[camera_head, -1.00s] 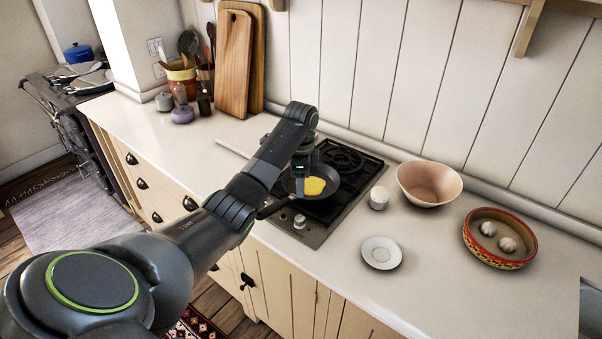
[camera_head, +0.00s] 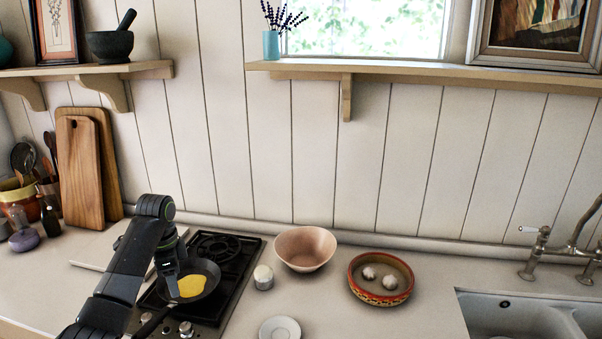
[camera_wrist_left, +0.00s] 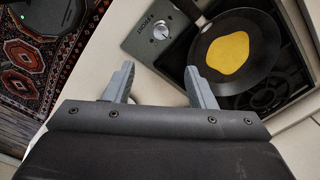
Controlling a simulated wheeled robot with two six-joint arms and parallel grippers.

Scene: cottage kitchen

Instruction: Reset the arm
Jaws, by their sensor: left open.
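My left arm comes in from the lower left in the head view, bent at the elbow. Its gripper (camera_head: 172,286) points down beside a black frying pan (camera_head: 208,272) on the hob. In the left wrist view the gripper (camera_wrist_left: 159,72) is open, its two grey fingers apart with nothing between them. A yellow egg-like layer (camera_head: 192,286) lies in the pan. It also shows in the left wrist view (camera_wrist_left: 227,52), right of the fingers. My right gripper is in neither view.
On the counter right of the hob (camera_head: 228,300) are a small white pot (camera_head: 263,278), a pink bowl (camera_head: 305,250), a white saucer (camera_head: 280,329) and a patterned dish (camera_head: 372,297) with two pale round items. The sink (camera_head: 510,318) is far right; cutting boards (camera_head: 80,170) lean left.

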